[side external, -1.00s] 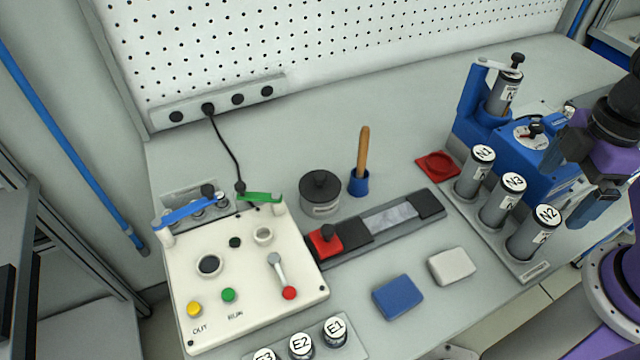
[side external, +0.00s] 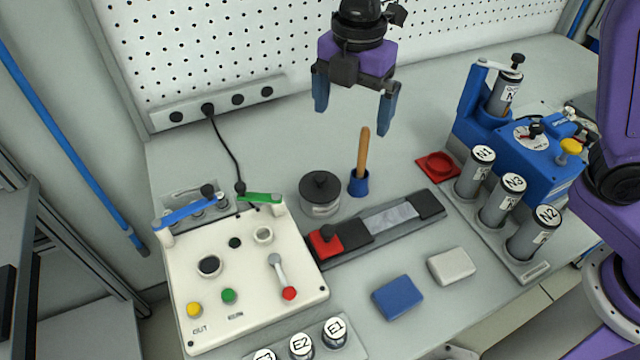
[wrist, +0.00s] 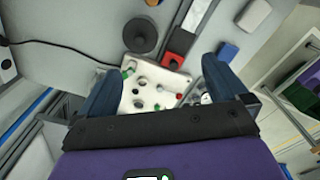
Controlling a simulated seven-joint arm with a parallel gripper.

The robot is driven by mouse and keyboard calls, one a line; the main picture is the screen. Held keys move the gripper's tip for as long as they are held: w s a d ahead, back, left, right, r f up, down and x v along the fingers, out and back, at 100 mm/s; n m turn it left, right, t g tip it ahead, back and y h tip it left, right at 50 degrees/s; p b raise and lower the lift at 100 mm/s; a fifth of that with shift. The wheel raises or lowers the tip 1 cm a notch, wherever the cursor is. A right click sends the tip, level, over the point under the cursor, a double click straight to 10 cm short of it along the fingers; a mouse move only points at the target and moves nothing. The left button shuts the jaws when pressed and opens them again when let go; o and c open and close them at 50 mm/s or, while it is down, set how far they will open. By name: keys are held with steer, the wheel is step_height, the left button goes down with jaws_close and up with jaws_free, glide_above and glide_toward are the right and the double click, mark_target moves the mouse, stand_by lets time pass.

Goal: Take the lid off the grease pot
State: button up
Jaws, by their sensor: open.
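The grease pot (side external: 320,207) is a grey pot with a pale label, standing on the bench left of the brush holder. Its dark round lid (side external: 320,184) with a small knob sits on top. In the wrist view the lid (wrist: 140,35) shows as a dark disc above the space between the fingers. My gripper (side external: 351,113) is open and empty, in the air above and behind the pot, well apart from it. Its blue fingers point down. In the wrist view my gripper (wrist: 158,82) also shows spread fingers with nothing between them.
A wooden-handled brush (side external: 363,150) stands upright in a blue cup (side external: 358,184) right beside the pot. A control box (side external: 240,275) with levers is front left. A rail with a red block (side external: 325,243) lies in front. Grey cylinders (side external: 498,190) and a blue machine (side external: 535,165) stand right.

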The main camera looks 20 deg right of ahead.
steer(key=w+a+n, duration=0.2)
steer(key=w+a, duration=0.1)
steer(key=w, duration=0.1)
glide_toward(320, 176)
steer(key=f, duration=0.5)
steer(key=shift+w+d+f, duration=0.1)
steer(key=shift+d, duration=0.15)
steer(key=shift+a+f, duration=0.15)
steer(key=shift+f, duration=1.2)
steer(key=shift+a+f, duration=0.1)
steer(key=shift+f, duration=1.2)
steer(key=c, duration=0.8)
